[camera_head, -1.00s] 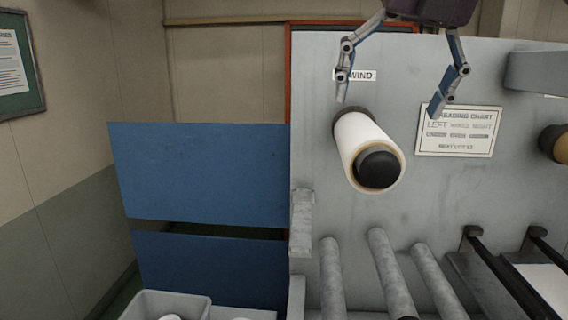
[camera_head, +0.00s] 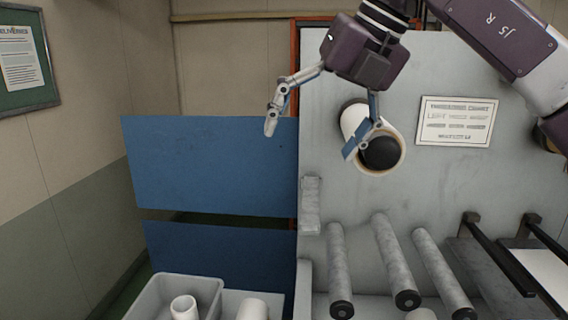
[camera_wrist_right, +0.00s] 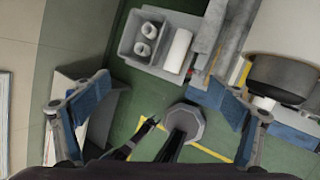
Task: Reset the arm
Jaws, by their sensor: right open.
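My right gripper (camera_head: 310,139) hangs at the top of the head view with its fingers spread wide and nothing between them. One finger is in front of the wall and blue panels; the other overlaps the white roll (camera_head: 352,117) in the picture. I cannot tell whether that finger touches it. The roll sits on a spindle with a black end (camera_head: 381,154) on the grey machine panel. The open fingers also show in the right wrist view (camera_wrist_right: 153,92), with floor between them. My left gripper is not in the head view.
A grey bin (camera_head: 215,290) holding white rolls stands at lower left, with another white roll (camera_head: 252,308) beside it. Grey rollers (camera_head: 390,262) and black rails (camera_head: 498,254) stick out at lower right. Blue panels (camera_head: 210,165) stand left of the machine panel (camera_head: 440,185).

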